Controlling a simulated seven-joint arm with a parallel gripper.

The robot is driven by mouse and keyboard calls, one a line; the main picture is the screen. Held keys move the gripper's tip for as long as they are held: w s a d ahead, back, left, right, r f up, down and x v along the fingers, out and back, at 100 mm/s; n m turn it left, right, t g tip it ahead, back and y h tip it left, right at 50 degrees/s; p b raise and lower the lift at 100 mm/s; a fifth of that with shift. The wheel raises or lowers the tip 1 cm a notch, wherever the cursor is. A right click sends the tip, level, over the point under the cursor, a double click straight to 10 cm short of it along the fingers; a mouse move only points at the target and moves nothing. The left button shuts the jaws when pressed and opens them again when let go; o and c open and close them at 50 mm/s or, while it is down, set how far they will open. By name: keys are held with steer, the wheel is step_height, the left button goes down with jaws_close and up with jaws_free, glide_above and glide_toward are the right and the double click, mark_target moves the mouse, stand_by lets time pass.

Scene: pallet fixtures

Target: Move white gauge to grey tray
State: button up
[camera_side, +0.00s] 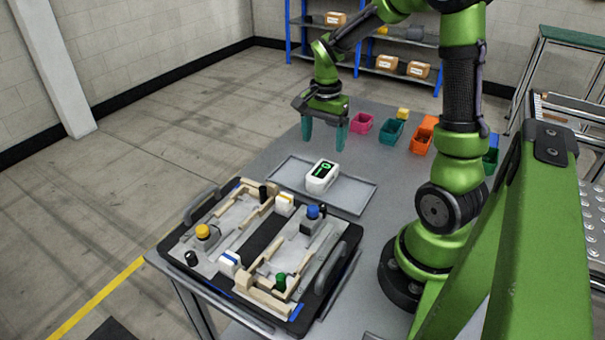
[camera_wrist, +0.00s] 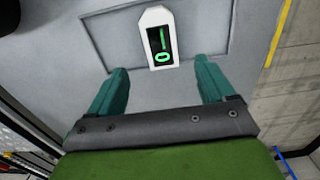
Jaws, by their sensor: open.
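The white gauge (camera_side: 322,177) has a dark face with green marks. My gripper (camera_side: 324,146) has two teal fingers, apart and empty. It hangs above the table behind the tray in the side view, clear of the gauge. In the wrist view my gripper (camera_wrist: 166,78) shows nothing between its fingers.
A black pallet fixture (camera_side: 262,228) with yellow, blue and green knobs stands in front of the tray. Pink (camera_side: 362,123), teal (camera_side: 392,132) and orange (camera_side: 422,139) bins and a yellow block (camera_side: 403,113) stand behind it. The tray's right part is bare.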

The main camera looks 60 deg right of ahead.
steer(key=s+a+r+n+t+y, duration=0.1)
steer(key=s+a+r+n+t, duration=0.2)
steer(key=a+r+n, duration=0.3)
steer(key=s+a+r+n+t+y, duration=0.1)
steer(key=s+a+r+n+t, duration=0.3)
steer(key=a, duration=0.9)
step_height(320, 180, up, 2)
steer(key=n, duration=0.4)
steer(key=shift+r, duration=0.15)
